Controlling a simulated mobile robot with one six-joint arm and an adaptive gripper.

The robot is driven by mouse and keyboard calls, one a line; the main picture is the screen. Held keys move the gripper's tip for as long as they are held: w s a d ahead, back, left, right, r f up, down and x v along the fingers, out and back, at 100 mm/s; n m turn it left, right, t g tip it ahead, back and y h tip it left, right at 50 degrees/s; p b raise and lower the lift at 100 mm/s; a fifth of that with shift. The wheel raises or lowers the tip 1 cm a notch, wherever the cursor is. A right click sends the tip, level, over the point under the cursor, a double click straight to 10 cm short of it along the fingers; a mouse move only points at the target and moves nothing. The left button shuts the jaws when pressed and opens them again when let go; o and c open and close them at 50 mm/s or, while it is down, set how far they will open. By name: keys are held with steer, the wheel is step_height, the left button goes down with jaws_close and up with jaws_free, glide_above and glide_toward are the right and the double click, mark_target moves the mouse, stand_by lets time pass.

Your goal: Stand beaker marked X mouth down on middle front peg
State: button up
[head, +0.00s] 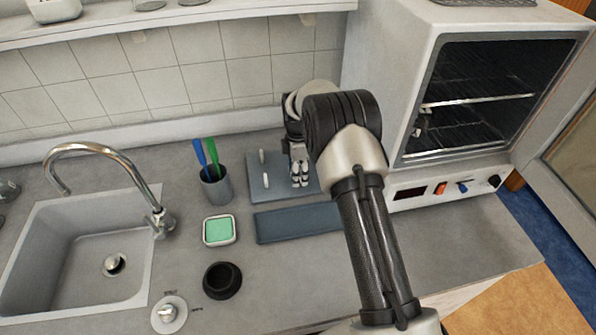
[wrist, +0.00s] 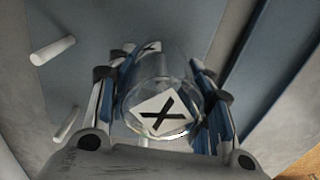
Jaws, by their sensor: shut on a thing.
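My gripper (head: 300,172) is shut on a clear glass beaker (wrist: 150,92), seen between its two fingers in the wrist view. A white label with a black X faces the wrist camera. In the head view my arm and gripper mostly hide the beaker, and I cannot tell which way its mouth points. The gripper is over the blue-grey peg board (head: 262,193). Two white pegs show on the board's left side, a back one (head: 262,157) and a front one (head: 266,178). The middle and right pegs are not clearly visible behind the gripper.
A blue-grey mat (head: 290,224) lies in front of the board.

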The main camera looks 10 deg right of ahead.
steer(key=shift+f, duration=0.3)
steer(key=o, duration=1.2)
steer(key=shift+o, duration=0.2)
step_height(320, 180, up, 12)
steer(key=shift+r, duration=0.25)
steer(key=s+r+m+t+b, duration=0.2)
steer(key=s+r+m, duration=0.6)
steer(key=s+r, duration=0.85)
steer(key=s+f+m+t, duration=0.2)
steer(key=s+m, duration=0.8)
steer(key=s, duration=1.3)
steer(key=shift+s+d+f+t+b, duration=0.25)
steer(key=shift+d+t+b, duration=0.1)
steer(key=shift+t+b, duration=0.1)
